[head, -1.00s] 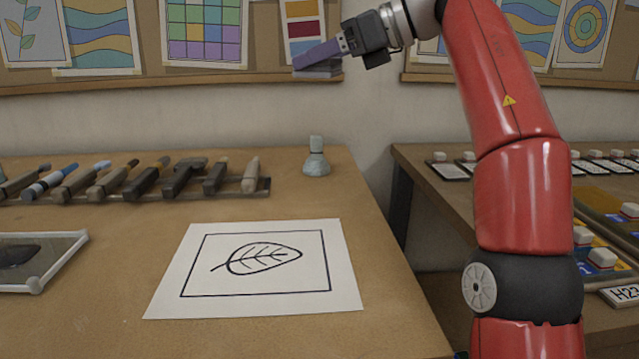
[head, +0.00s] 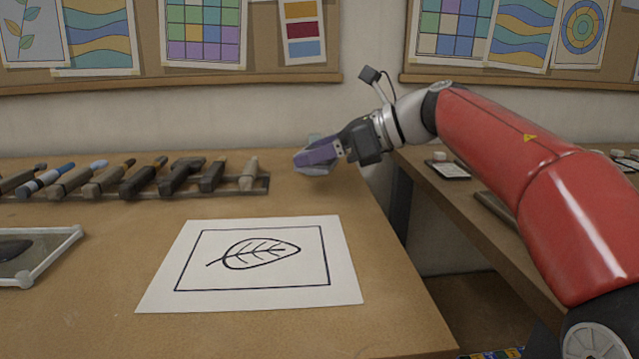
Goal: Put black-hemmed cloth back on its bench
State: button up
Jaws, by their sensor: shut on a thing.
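I see no black-hemmed cloth in the head view. My gripper (head: 318,154), with purple fingers, is low over the back right corner of the near bench (head: 400,328). It is shut on the pale blue-grey, bottle-like piece (head: 314,171) that stands there. The near finger covers the middle of the piece. Only a bit of its top and its base show, and its base seems to be on the bench top.
A printed leaf sheet (head: 250,300) lies on the bench. Several tools (head: 140,180) stand in a rack along the back. A white-framed tray (head: 50,262) is at the left edge. A second bench (head: 440,192) stands right, beyond a gap, partly behind my arm.

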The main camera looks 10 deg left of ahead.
aim_at(320, 192)
jog(key=shift+f+b, duration=0.4)
jog(key=shift+f, duration=1.85)
jog(key=o, duration=1)
jog(key=v, duration=1.2)
jog(key=shift+f, duration=0.1)
